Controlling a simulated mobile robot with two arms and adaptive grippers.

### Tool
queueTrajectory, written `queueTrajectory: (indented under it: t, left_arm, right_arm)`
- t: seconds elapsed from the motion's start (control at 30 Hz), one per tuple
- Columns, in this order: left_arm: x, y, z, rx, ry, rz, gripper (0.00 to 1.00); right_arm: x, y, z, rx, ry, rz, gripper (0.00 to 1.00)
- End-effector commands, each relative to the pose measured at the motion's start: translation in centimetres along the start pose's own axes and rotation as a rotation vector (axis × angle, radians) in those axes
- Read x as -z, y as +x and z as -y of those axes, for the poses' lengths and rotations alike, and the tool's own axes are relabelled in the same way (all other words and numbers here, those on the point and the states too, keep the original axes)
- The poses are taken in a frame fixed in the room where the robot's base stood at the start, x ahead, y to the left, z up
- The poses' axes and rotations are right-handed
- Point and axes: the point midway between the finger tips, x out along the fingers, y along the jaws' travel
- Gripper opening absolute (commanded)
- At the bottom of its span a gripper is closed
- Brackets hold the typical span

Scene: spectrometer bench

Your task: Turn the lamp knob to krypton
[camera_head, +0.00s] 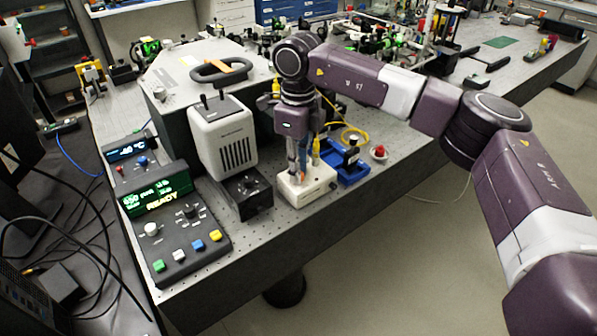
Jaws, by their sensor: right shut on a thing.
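A small white box (316,190) stands near the front edge of the bench. My right gripper (297,176) comes down from above, its fingers at the top of this box. It is shut on what appears to be the lamp knob, which the fingers mostly hide. I cannot read the knob's setting or any krypton mark. My left gripper is out of view.
Left of the white box stands a grey vented housing (222,138) with a black unit (248,193) in front. A control panel (190,262) with a lit "READY" display is further left. A blue tray (352,174) and a red-topped item (379,152) are close on the right.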

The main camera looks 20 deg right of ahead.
Motion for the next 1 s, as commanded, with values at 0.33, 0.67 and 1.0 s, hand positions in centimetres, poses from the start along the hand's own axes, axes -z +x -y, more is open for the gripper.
queueTrajectory:
  t: [0.33, 0.67, 1.0]
  left_arm:
    - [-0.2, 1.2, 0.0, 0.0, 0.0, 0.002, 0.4]
    - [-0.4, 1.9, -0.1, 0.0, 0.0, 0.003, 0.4]
    - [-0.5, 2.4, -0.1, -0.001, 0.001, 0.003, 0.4]
  right_arm:
    - [-0.1, -0.2, 0.2, 0.004, 0.331, 0.006, 0.0]
    - [-0.1, -0.3, 0.3, 0.003, 0.629, 0.009, 0.0]
    - [-0.1, -0.4, 0.4, 0.003, 0.84, 0.01, 0.0]
